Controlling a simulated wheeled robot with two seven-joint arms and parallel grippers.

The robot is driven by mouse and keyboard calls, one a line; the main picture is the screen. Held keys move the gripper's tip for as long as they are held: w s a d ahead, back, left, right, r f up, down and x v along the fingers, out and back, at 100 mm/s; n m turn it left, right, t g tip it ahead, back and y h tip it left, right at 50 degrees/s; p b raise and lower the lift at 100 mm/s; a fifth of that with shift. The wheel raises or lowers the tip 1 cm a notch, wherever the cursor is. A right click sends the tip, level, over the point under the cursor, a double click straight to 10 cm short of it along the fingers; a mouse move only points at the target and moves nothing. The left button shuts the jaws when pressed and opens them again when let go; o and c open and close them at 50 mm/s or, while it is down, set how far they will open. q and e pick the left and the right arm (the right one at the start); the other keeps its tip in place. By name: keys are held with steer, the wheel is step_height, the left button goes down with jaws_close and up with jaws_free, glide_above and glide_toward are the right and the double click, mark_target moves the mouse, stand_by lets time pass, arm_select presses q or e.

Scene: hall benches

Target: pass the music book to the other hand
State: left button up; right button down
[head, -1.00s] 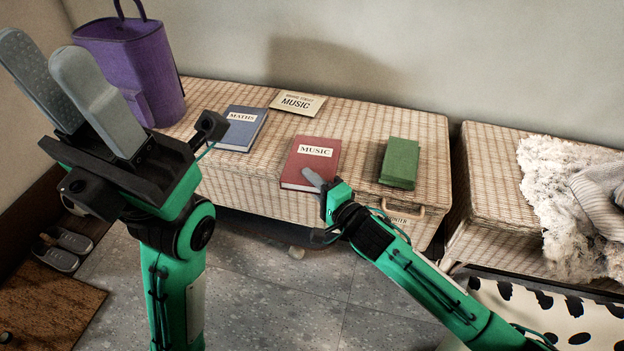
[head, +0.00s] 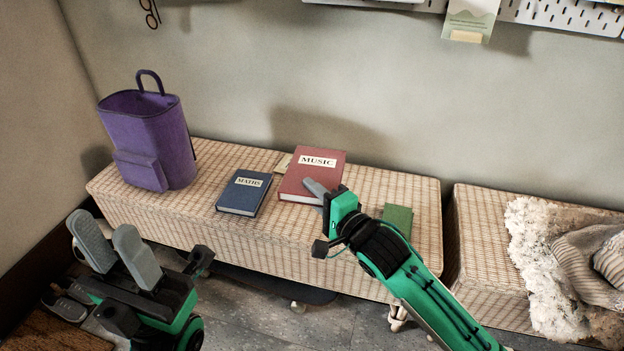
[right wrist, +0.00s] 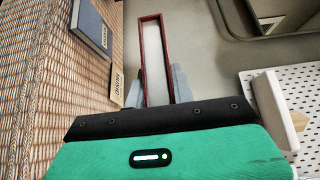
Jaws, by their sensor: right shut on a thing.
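The red music book (head: 322,172), with a white MUSIC label, is held up off the wicker bench in the head view. My right gripper (head: 316,188) is shut on its near edge. In the right wrist view the book (right wrist: 142,55) shows edge-on, its pale pages framed by red covers, between the two grey fingers (right wrist: 153,90). My left gripper (head: 112,236) is empty and open at the lower left of the head view, fingers pointing up, well apart from the book.
A blue maths book (head: 244,193) and a green book (head: 397,219), partly behind my right arm, lie on the wicker bench (head: 180,213). A purple bag (head: 150,140) stands at the left end.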

steer(key=shift+r, duration=0.35)
